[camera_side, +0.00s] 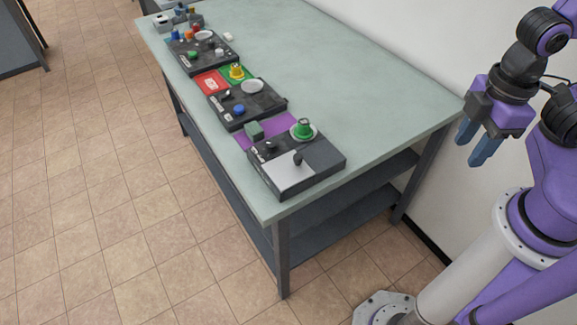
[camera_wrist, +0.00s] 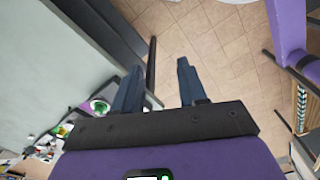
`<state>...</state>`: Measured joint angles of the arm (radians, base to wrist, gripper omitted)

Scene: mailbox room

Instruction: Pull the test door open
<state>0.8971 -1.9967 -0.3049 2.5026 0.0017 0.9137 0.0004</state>
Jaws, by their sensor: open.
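A dark box (camera_side: 325,154) lies on the near end of the table. A light grey panel (camera_side: 287,177) is on its front left part, with a dark knob or handle (camera_side: 297,157) by the panel's edge; this looks like the test door, lying flat and shut. My gripper (camera_side: 472,145) hangs off the table's right end, well apart from the box, with its blue fingers spread and nothing between them. The fingers also show in the wrist view (camera_wrist: 157,80), above the floor. I cannot make out the panel in the wrist view.
A green object on a white plate (camera_side: 303,129) stands at the box's back. A greenish block (camera_side: 254,131) is beside it. More dark boxes (camera_side: 243,102) with small items line the table's left edge. The table's (camera_side: 330,60) right side is clear, with a white wall behind.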

